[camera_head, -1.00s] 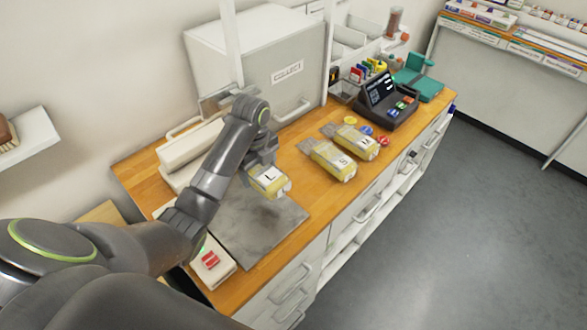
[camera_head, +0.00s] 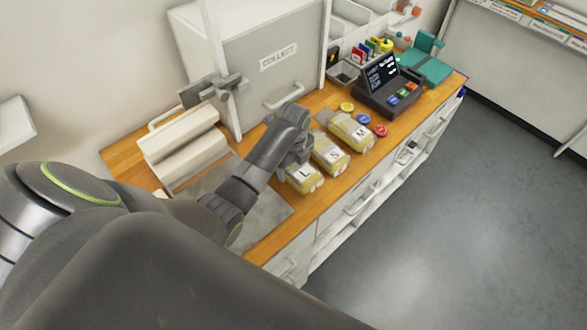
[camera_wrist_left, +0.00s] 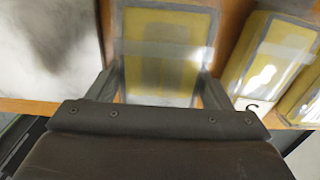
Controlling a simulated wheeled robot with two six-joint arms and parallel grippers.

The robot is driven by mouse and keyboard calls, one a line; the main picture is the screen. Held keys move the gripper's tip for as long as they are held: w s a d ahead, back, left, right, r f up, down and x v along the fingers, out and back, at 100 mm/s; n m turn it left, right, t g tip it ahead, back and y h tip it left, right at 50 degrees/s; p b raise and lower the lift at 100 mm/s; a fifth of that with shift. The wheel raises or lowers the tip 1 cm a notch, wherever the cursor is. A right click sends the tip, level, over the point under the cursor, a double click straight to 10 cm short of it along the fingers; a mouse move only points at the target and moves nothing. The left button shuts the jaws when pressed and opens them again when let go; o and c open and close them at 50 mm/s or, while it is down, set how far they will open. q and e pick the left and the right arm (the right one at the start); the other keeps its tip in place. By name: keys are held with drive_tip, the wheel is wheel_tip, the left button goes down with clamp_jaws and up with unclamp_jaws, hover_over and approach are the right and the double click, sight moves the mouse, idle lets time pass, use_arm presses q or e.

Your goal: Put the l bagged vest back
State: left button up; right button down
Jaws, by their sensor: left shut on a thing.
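The L bagged vest (camera_head: 306,181) is a yellow pack in clear wrap with a white L label. My left gripper (camera_head: 294,160) is shut on it at the left end of the row of vests. In the left wrist view the fingers (camera_wrist_left: 158,88) lie on both sides of the yellow pack (camera_wrist_left: 165,45). The S vest (camera_head: 330,156) lies just right of it, and the M vest (camera_head: 352,132) beyond that. I cannot tell whether the L vest touches the counter. My right gripper is not in view.
The wooden counter (camera_head: 268,243) holds a grey mat (camera_head: 262,212) left of the vests. A grey cabinet marked COLLECT (camera_head: 270,75) stands behind. A dark terminal (camera_head: 388,92), coloured discs (camera_head: 380,131) and a teal device (camera_head: 425,65) are to the right. White rolls (camera_head: 185,140) lie at left.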

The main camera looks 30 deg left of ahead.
use_arm(q)
wheel_tip(320, 180, down, 2)
drive_tip(key=shift+f, duration=0.5)
drive_tip(key=o, duration=1.1)
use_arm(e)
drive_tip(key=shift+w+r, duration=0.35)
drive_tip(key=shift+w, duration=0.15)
